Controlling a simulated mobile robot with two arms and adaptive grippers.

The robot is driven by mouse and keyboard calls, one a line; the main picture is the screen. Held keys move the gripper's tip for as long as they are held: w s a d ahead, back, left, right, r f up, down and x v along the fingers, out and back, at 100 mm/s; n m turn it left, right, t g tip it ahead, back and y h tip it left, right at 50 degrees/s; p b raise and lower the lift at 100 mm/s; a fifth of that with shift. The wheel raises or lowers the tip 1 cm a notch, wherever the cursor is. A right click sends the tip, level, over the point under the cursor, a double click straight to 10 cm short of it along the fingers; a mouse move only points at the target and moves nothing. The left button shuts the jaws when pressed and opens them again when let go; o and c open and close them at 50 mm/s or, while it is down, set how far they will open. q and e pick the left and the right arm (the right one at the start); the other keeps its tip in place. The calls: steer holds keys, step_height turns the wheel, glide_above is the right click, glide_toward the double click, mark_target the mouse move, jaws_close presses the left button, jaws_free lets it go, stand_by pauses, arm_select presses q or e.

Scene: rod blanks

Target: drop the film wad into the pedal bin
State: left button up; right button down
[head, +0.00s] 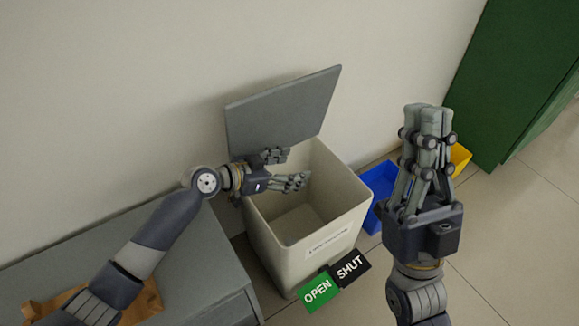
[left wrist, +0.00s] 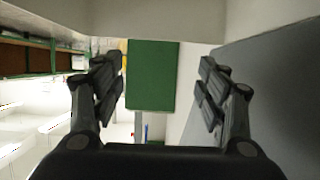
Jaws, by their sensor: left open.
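The pedal bin (head: 345,215) is a pale, square-topped bin with its grey lid (head: 283,108) raised against the wall. My left gripper (head: 290,168) is over the left back part of the bin's mouth, just in front of the lid. It is open, and the left wrist view shows nothing between its fingers (left wrist: 163,85). The film wad is not visible in either view; the part of the bin's inside that I see looks bare. My right gripper (head: 428,112) is right of the bin, fingers together and pointing up, with nothing visible in them.
Green OPEN (head: 317,292) and black SHUT (head: 350,268) plates lie at the bin's front foot. Blue (head: 371,222) and yellow (head: 460,158) bins stand to the right, near a green cabinet (head: 515,75). A grey unit (head: 205,265) bearing a brown item (head: 143,304) is at left.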

arm_select(q)
steer(key=v, duration=1.2)
stand_by(0.3)
